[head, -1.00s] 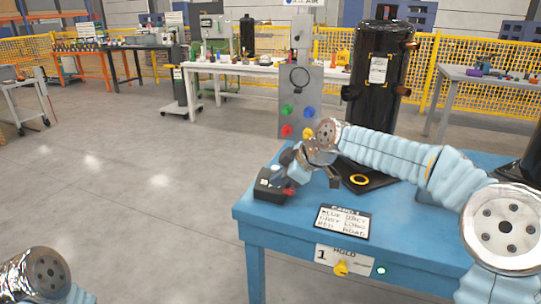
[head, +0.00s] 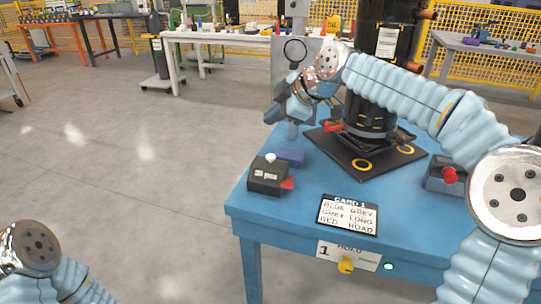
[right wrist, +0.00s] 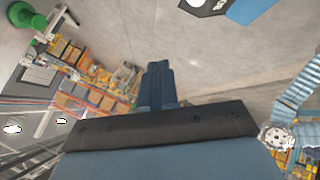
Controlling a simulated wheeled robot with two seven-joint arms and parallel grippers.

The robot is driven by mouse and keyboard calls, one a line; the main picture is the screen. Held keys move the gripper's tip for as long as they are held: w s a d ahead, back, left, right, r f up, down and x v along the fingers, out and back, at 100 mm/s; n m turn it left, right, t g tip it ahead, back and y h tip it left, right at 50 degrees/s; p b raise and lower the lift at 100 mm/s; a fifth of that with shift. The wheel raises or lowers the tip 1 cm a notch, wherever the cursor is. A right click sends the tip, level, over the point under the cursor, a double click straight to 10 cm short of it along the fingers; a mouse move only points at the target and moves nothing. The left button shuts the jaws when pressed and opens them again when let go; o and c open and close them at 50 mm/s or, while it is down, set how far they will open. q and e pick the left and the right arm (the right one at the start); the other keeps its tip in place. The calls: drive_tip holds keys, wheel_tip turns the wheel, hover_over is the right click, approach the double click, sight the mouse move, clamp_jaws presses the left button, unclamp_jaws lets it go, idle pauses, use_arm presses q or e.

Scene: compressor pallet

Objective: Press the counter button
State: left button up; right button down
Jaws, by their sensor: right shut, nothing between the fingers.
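A black counter box (head: 267,178) with a small display, a white round button (head: 270,157) on top and a red lever (head: 288,183) sits near the left edge of the blue table (head: 300,225).
A black compressor (head: 370,118) stands on a black plate (head: 345,158) with yellow rings, right of the counter. A blue block (head: 291,157) lies beside the counter. A lettered card (head: 347,215) lies at the front; a grey box with a red knob (head: 447,175) is at right.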

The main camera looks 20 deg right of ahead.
drive_tip(key=b, duration=0.4)
hover_over(273, 158)
wheel_tip(273, 158, down, 6)
drive_tip(key=shift+f, duration=0.2)
drive_tip(key=shift+w+f+b, duration=0.1)
drive_tip(key=shift+f+b, duration=0.35)
drive_tip(key=shift+f, duration=0.1)
idle(1.2)
drive_tip(key=shift+f+b, duration=0.4)
drive_tip(key=shift+b, duration=0.05)
drive_tip(key=shift+f+b, duration=0.55)
drive_tip(key=shift+f, duration=0.05)
idle(0.6)
drive_tip(key=shift+r, duration=0.1)
drive_tip(key=shift+d+r+p, duration=0.1)
drive_tip(key=shift+r+p, duration=0.6)
drive_tip(key=shift+r, duration=0.2)
drive_tip(key=shift+r, duration=0.15)
